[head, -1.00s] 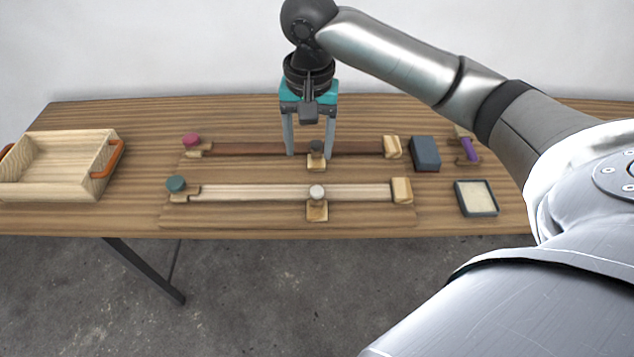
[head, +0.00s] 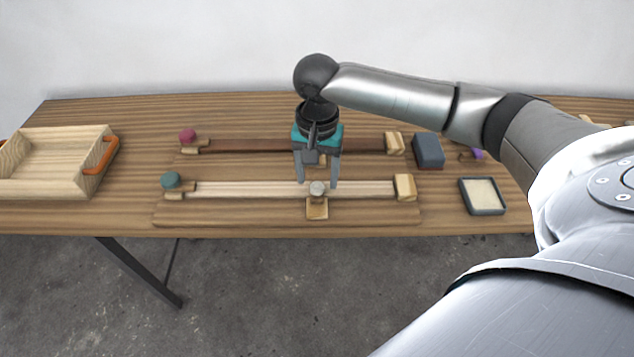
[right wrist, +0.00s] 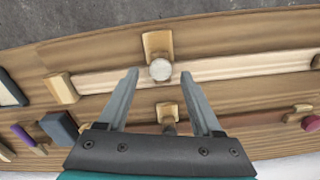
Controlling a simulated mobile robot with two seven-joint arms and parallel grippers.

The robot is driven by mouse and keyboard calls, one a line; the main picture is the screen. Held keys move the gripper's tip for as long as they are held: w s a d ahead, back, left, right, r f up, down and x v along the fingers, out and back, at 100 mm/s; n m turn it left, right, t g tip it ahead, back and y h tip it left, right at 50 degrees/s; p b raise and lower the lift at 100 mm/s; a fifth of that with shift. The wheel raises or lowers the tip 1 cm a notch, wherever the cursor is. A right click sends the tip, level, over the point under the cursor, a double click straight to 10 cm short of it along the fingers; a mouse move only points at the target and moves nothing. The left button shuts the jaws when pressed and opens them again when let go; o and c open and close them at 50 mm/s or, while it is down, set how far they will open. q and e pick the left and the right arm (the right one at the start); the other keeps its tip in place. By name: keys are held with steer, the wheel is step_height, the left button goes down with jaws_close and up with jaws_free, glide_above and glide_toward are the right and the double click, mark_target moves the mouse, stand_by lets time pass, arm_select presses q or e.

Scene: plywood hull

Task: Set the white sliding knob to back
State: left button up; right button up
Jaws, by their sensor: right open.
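The white sliding knob (head: 317,188) stands on a small wooden carriage (head: 317,208) at the front light-wood rail (head: 260,190), a little right of the rail's middle. In the right wrist view the knob (right wrist: 160,70) shows as a pale disc just beyond and between the fingertips. My right gripper (head: 317,183) is open and empty, pointing down, with one finger to each side of the knob in the head view. I cannot tell whether a finger touches it. A second carriage with a dark knob (right wrist: 167,112) on the rear rail (head: 245,145) is mostly hidden behind the gripper. My left gripper is out of view.
A teal knob (head: 171,180) and a red knob (head: 187,135) stand at the rails' left ends, wooden end blocks (head: 405,187) at the right. A wooden tray (head: 60,184) stands far left. A blue-grey block (head: 428,151) and a framed pad (head: 482,196) lie right.

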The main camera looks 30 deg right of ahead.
steer(key=shift+f, duration=0.9)
steer(key=shift+c, duration=0.2)
jaws_close()
stand_by(0.7)
